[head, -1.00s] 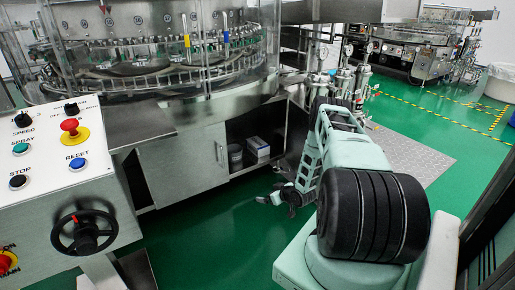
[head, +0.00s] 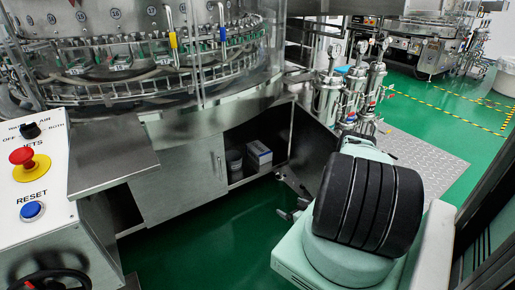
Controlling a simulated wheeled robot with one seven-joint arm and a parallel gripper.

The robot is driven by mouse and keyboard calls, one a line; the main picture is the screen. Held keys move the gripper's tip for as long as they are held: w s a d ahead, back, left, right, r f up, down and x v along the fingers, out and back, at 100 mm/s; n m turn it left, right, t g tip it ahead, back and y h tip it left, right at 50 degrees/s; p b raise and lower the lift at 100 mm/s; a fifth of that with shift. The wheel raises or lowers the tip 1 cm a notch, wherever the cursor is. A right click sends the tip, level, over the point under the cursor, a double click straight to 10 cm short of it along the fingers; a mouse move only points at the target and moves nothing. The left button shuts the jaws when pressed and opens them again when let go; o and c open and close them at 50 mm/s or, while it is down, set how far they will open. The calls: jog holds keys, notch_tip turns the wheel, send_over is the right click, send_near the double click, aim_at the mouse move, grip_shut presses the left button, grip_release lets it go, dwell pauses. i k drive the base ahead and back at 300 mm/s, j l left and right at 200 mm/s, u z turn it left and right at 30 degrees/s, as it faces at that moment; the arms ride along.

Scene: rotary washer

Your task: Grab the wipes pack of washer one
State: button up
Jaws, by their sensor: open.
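The rotary washer (head: 150,60) fills the left and upper left of the head view. In the open compartment of its base sits a small white and grey box-shaped pack (head: 258,156), which looks like the wipes pack. It stands next to a grey round tub (head: 234,160). My gripper (head: 287,214) shows only in part, low over the green floor, in front of and below the open compartment. It is open and apart from the pack. My own arm hides the rest of it.
An open cabinet door (head: 308,150) stands at the right of the compartment. A closed steel door (head: 190,180) is to its left. The control panel (head: 40,190) is at the left edge. Steel filter canisters (head: 350,90) stand behind my arm. Green floor (head: 215,240) is clear in front.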

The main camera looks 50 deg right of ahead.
aim_at(262, 154)
jog(key=i+l, duration=0.35)
jog(key=l, duration=0.15)
jog(key=i+l, duration=0.3)
jog(key=l, duration=0.15)
jog(key=i+l, duration=0.35)
jog(key=l, duration=0.15)
